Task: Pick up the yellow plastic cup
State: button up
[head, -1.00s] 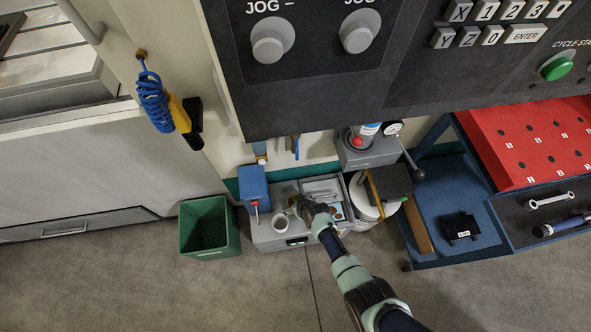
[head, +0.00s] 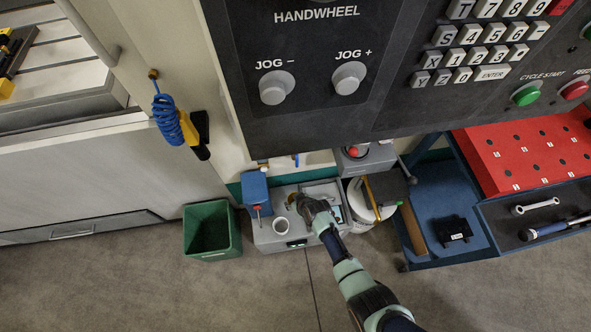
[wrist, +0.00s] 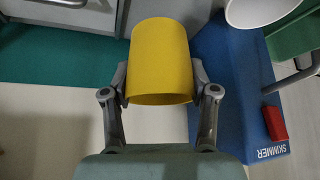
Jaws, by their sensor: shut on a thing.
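The yellow plastic cup (wrist: 160,62) fills the middle of the wrist view, between the two fingers of my gripper (wrist: 160,85). The fingers press on its left and right sides, so my gripper is shut on the cup. In the head view my gripper (head: 296,200) is over the grey box-like unit at the foot of the machine.
A white bucket (head: 362,205) stands to the right. The floor in front is clear.

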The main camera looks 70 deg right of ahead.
notch_tip(320, 180, up, 13)
jog(key=p, duration=0.5)
jog(key=shift+f, duration=0.1)
